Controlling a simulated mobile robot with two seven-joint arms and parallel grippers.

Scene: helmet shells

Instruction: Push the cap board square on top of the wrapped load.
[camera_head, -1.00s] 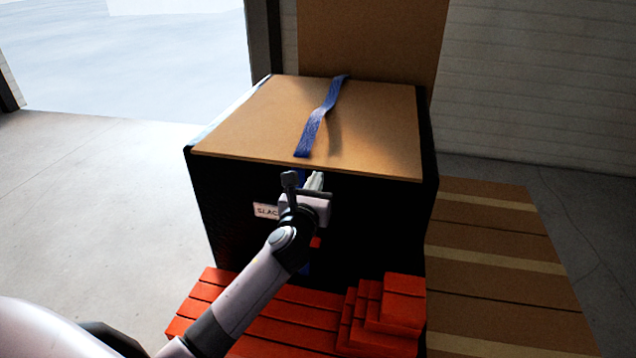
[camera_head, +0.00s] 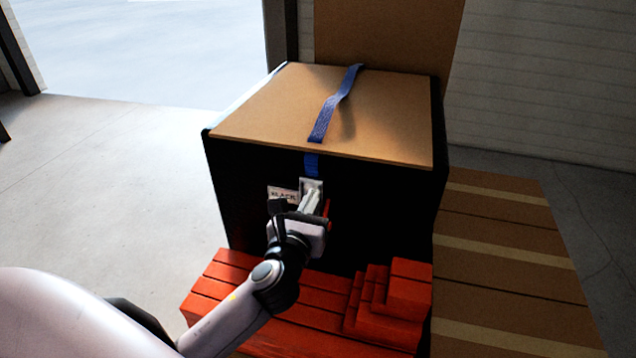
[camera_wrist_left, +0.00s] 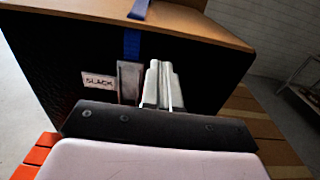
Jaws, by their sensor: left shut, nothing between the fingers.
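The tan cap board (camera_head: 345,108) lies on top of the black wrapped load (camera_head: 380,205). The board looks slightly turned: a strip of the load's top shows along its left edge, and its front edge overhangs the front face. A blue strap (camera_head: 335,105) lies over the board and shows again on the front face below it. My left gripper (camera_head: 311,196) is shut and empty, in front of the load's front face below the board. In the left wrist view its fingers (camera_wrist_left: 160,88) are together beside a metal buckle (camera_wrist_left: 130,80). My right gripper is not seen.
Several red blocks (camera_head: 395,290) are stacked at the load's front foot. Brown slatted boards (camera_head: 495,240) lie to the right. A tall brown panel (camera_head: 385,35) stands behind the load. The floor (camera_head: 100,190) at left is clear.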

